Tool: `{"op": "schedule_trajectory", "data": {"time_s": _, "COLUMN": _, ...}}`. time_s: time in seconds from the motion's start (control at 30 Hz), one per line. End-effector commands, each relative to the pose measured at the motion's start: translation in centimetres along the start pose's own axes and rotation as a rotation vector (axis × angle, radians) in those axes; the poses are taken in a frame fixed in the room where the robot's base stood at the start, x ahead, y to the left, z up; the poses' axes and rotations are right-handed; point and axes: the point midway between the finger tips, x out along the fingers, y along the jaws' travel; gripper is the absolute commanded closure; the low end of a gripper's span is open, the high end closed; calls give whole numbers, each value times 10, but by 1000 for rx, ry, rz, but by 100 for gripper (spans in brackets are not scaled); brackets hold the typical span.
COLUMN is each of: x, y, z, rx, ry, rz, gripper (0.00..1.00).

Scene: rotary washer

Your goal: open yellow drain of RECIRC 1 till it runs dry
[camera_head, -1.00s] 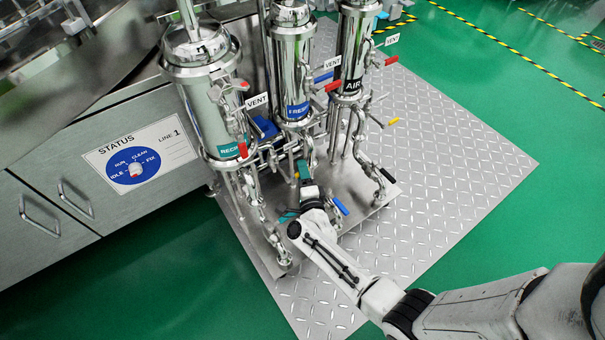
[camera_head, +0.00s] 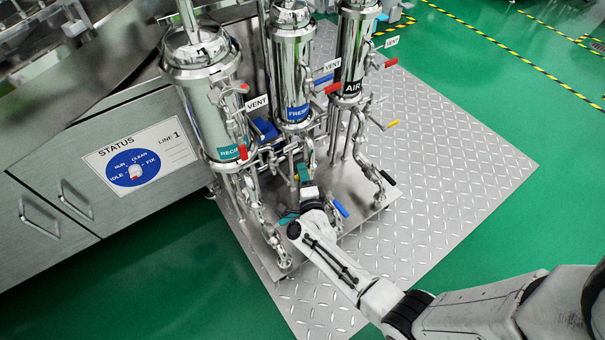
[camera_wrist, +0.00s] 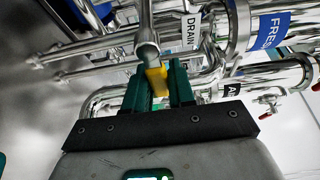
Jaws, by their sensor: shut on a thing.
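The RECIRC housing (camera_head: 208,112), a steel cylinder with a teal label, stands at the left of three in the head view. My gripper (camera_wrist: 163,82) has green fingers, shut on a yellow drain handle (camera_wrist: 157,80) in the wrist view. The handle hangs from a steel valve stem, beside a white DRAIN tag (camera_wrist: 191,30). In the head view my gripper (camera_head: 304,172) is low among the pipes near the RECIRC and FRESH housings, and the yellow handle is mostly hidden. I cannot see any water flow or the drain outlet.
The FRESH housing (camera_head: 292,75) and AIR housing (camera_head: 355,55) stand to the right, with red vent handles. A blue handle (camera_head: 340,208) and a black one (camera_head: 388,178) are close by. A steel cabinet (camera_head: 60,205) is at left. The tread plate (camera_head: 460,150) at right is clear.

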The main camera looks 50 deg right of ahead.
Motion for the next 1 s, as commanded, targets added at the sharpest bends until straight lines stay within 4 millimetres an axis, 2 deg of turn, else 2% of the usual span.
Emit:
{"op": "schedule_trajectory", "data": {"time_s": 0.47, "x": 0, "y": 3, "z": 0, "rx": 53, "ry": -1, "rz": 24, "gripper": 100}}
{"op": "schedule_trajectory", "data": {"time_s": 1.0, "x": -2, "y": 21, "z": 5, "rx": 409, "ry": -1, "rz": 171, "gripper": 100}}
